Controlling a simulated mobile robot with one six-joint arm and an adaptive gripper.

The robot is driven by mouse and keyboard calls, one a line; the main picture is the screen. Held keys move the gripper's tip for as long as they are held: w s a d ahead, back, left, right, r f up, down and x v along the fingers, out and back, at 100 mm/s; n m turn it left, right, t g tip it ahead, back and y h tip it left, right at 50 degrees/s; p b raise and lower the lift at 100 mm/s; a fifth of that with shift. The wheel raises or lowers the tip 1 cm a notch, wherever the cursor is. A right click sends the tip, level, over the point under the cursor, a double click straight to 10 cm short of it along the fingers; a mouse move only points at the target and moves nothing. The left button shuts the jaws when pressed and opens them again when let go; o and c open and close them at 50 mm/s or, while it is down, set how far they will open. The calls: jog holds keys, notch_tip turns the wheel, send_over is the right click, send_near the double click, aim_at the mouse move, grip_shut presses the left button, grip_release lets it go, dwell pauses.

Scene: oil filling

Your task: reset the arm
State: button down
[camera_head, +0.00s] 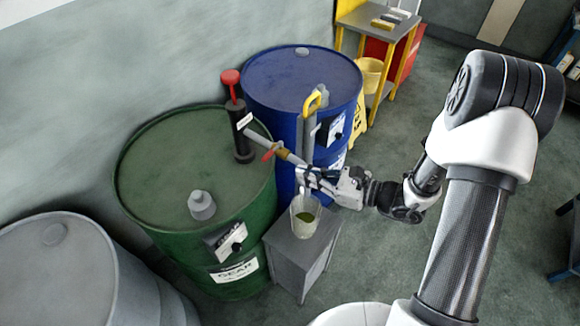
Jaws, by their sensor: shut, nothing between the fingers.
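My arm reaches in from the right, and my gripper (303,180) is at its end, just above and behind a clear cup (304,215). The gripper appears shut with nothing between its fingers. The cup holds some greenish liquid and stands upright on a small grey stand (296,254). The gripper is close to a spout (274,150) with a red valve handle, which comes from a black hand pump (239,131) with a red knob on the green drum (150,165). Whether the fingers touch the spout or cup I cannot tell.
A blue drum (285,75) with a yellow-handled pump (312,103) stands behind the gripper. A grey drum (55,275) is at lower left. A yellow-legged table (365,22) and a yellow bucket (371,72) are at the back.

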jog(key=s+a+r+n+g+h, duration=0.1)
jog(key=s+r+n+g+h, duration=0.1)
jog(key=s+r+n+g, duration=0.45)
jog(key=s+r+n+g+h, duration=0.2)
jog(key=s+r+n, duration=0.3)
jog(key=s, duration=0.4)
jog(key=s+d+r+n+t+h, duration=0.6)
jog(key=d+n+h, duration=0.4)
jog(key=n, duration=0.2)
jog(key=shift+s+d, duration=0.35)
jog(key=shift+s, duration=0.15)
